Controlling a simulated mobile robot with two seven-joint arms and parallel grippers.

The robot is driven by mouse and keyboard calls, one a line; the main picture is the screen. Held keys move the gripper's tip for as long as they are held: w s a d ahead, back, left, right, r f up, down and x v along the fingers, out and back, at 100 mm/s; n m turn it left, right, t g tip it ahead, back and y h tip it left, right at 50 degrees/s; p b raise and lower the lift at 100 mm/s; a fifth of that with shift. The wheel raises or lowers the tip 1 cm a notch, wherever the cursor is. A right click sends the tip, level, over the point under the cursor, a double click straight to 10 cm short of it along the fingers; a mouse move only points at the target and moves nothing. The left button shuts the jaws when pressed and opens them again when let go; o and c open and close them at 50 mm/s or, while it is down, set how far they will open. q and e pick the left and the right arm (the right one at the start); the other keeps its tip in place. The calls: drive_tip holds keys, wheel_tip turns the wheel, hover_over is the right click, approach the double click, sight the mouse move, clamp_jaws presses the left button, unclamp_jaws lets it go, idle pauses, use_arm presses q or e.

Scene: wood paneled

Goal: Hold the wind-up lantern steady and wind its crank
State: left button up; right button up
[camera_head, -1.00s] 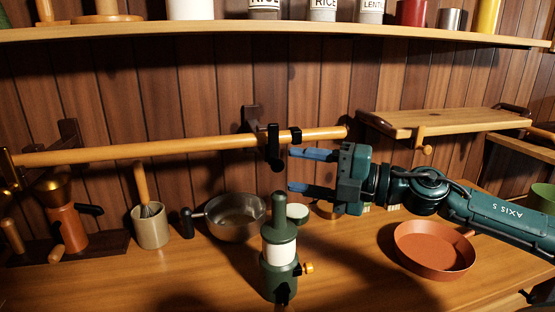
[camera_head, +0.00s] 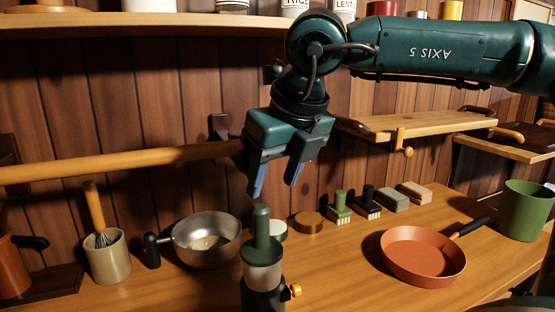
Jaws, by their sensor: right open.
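The wind-up lantern (camera_head: 262,276) stands upright on the wooden counter, low in the middle of the head view. It has a dark green top with a knob, a pale band and a dark green body whose bottom is cut off by the picture edge. A small orange-yellow knob (camera_head: 295,290), which looks like the crank's, sticks out at its right side. My right gripper (camera_head: 275,187) points down just above the lantern's top in the picture, its blue fingers apart with nothing between them. I cannot tell its exact depth from the lantern. My left gripper is not in view.
A steel pan (camera_head: 206,240) and a whisk crock (camera_head: 107,258) stand left of the lantern. A round green-and-white tin (camera_head: 277,231), brushes (camera_head: 338,208) and blocks lie behind. An orange pan (camera_head: 422,256) and a green pot (camera_head: 524,211) are right. A wooden rail (camera_head: 120,163) crosses behind.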

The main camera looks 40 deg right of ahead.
sight(264, 209)
drive_tip(key=x, duration=1)
drive_tip(key=shift+c, duration=0.5)
drive_tip(key=shift+r, duration=0.1)
clamp_jaws()
drive_tip(key=shift+s, duration=0.1)
idle(0.9)
drive_tip(key=shift+o, duration=0.5)
unclamp_jaws()
